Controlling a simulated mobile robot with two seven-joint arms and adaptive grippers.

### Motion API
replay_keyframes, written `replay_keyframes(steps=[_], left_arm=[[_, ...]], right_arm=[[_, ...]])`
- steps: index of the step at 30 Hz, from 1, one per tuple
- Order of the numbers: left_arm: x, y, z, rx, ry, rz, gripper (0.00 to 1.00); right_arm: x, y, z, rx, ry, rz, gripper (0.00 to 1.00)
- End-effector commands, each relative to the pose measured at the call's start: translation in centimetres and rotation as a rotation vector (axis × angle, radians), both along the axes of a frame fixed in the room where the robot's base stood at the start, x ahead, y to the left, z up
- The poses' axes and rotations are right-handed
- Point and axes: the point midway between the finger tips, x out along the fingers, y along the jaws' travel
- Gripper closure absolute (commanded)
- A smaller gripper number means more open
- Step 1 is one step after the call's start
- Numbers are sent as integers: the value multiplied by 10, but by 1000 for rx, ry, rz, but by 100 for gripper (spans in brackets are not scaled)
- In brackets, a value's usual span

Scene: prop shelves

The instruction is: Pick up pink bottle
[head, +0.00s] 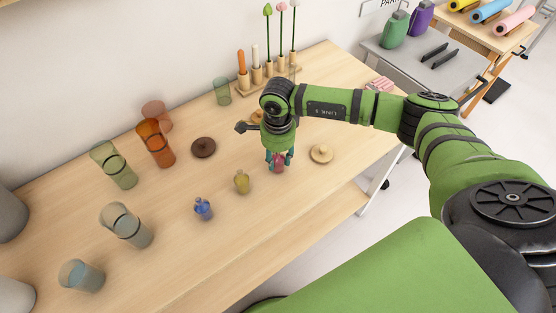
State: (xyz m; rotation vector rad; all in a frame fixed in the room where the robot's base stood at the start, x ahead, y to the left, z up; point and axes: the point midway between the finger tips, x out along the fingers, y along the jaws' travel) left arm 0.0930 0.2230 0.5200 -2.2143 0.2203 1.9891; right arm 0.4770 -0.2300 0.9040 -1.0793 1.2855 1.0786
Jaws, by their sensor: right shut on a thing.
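The pink bottle (278,168) stands or hangs at the tabletop, in the middle of the head view. My right gripper (278,160) points down over it with its fingers closed around its upper part. The fingers and wrist hide the bottle's top, and I cannot tell whether its base touches the table. A yellow bottle (242,183) and a blue bottle (203,210) stand to the left of it, nearer the front edge. My left gripper is not in view.
Glasses in green (119,172), orange (160,150) and grey (132,230) stand on the left of the wooden table (170,268). A brown lid (203,147) and a tan lid (321,153) lie near my gripper. A rack (270,77) with candles and flowers stands behind.

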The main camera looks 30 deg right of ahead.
Motion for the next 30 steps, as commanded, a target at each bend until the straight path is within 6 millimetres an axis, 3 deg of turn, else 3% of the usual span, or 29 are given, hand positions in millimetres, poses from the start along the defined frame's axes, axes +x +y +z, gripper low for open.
replay_keyframes(steps=[10, 16, 30], left_arm=[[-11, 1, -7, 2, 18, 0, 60], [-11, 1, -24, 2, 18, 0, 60], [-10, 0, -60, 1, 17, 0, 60]], right_arm=[[0, -1, 7, 0, -1, -1, 97], [1, 0, 36, 0, -6, 1, 97], [-59, -78, 95, -3, -2, -3, 97]])
